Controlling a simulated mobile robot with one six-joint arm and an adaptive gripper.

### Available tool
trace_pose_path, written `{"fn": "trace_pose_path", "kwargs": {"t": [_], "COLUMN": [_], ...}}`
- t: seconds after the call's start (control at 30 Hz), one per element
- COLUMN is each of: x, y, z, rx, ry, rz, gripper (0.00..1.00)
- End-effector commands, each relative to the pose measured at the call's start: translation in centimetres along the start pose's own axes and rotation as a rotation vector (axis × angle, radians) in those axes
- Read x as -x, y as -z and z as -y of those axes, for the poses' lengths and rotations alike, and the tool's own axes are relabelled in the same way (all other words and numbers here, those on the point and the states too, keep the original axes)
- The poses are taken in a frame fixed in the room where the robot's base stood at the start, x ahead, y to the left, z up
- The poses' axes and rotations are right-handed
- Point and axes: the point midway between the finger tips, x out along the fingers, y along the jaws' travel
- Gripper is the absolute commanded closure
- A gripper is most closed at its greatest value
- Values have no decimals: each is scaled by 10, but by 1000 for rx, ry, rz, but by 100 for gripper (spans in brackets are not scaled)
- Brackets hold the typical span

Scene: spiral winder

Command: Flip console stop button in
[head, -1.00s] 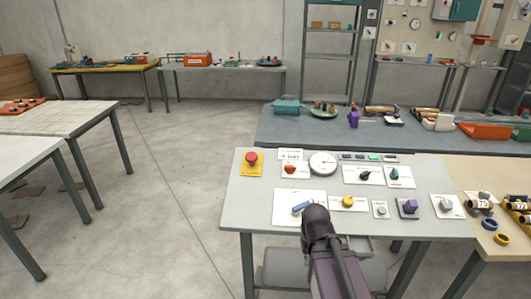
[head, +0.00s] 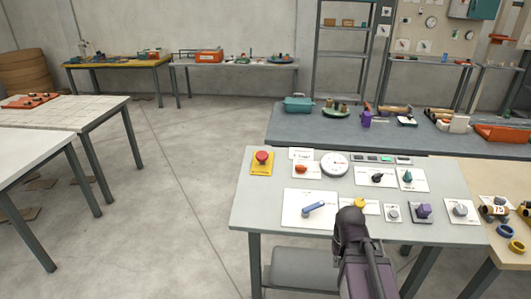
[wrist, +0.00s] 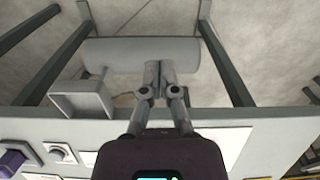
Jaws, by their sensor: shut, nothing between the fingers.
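The stop button is a red mushroom knob (head: 262,156) on a yellow plate at the far left corner of the console table (head: 243,213) in the head view. I cannot tell whether it is pressed in or out. It does not show in the wrist view. My gripper (wrist: 158,72) is shut and empty in the wrist view, beyond the table's edge with floor behind it. In the head view my arm covers the table's front edge, right of the blue lever and well apart from the button; my fingers are hidden there.
Near my arm are a blue lever (head: 314,209), a yellow knob (head: 360,203), a grey knob (head: 393,213) and a purple knob (head: 423,210). A round gauge (head: 334,163) and a red-orange knob (head: 301,168) stand right of the button. Open floor lies left of the table.

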Motion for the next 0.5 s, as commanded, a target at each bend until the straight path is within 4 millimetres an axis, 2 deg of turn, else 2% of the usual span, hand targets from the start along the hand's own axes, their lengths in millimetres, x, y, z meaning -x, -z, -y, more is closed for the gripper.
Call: {"fn": "trace_pose_path", "kwargs": {"t": [0.17, 0.27, 0.5], "x": [15, 27, 71], "y": [27, 52, 132], "z": [16, 26, 64], "rx": [92, 194, 536], "ry": [44, 86, 216], "rz": [-20, -44, -158], "gripper": [100, 100, 100]}}
